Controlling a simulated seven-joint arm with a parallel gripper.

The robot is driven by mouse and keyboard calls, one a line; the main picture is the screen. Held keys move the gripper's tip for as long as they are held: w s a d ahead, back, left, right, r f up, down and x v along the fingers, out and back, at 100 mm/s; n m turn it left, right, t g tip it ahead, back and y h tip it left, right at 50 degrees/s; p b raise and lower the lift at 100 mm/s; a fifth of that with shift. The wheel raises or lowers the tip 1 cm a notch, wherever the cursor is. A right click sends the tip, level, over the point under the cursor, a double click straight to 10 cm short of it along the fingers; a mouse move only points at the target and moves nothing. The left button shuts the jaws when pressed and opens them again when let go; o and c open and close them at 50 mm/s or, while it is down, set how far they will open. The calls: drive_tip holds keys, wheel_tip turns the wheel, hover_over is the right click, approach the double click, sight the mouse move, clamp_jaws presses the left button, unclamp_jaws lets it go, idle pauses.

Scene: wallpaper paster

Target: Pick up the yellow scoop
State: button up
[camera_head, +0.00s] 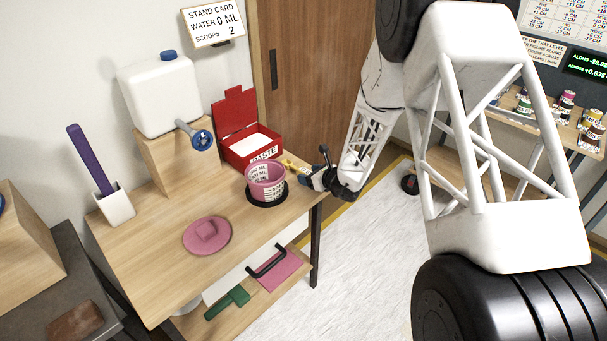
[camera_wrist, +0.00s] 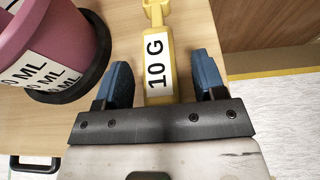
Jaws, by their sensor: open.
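The yellow scoop (camera_wrist: 158,50) lies on the wooden table, with a white "10 G" label on its handle. In the wrist view its handle runs between the two blue fingers of my gripper (camera_wrist: 161,82), with a gap on each side. My gripper is open and does not hold it. The near end of the handle is hidden behind the gripper body. In the head view the scoop (camera_head: 296,166) shows only as a small yellow piece beside my gripper (camera_head: 314,177), near the table's right edge.
A pink measuring bucket (camera_head: 265,183) on a black base stands just left of my gripper. The red paste box (camera_head: 247,143) is behind it. A white tank (camera_head: 160,93) stands on a wooden block. A pink lid (camera_head: 207,236) lies on the clear front part of the table.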

drive_tip(key=shift+w+a, duration=0.15)
drive_tip(key=shift+c, duration=0.2)
idle(0.3)
drive_tip(key=c, duration=1)
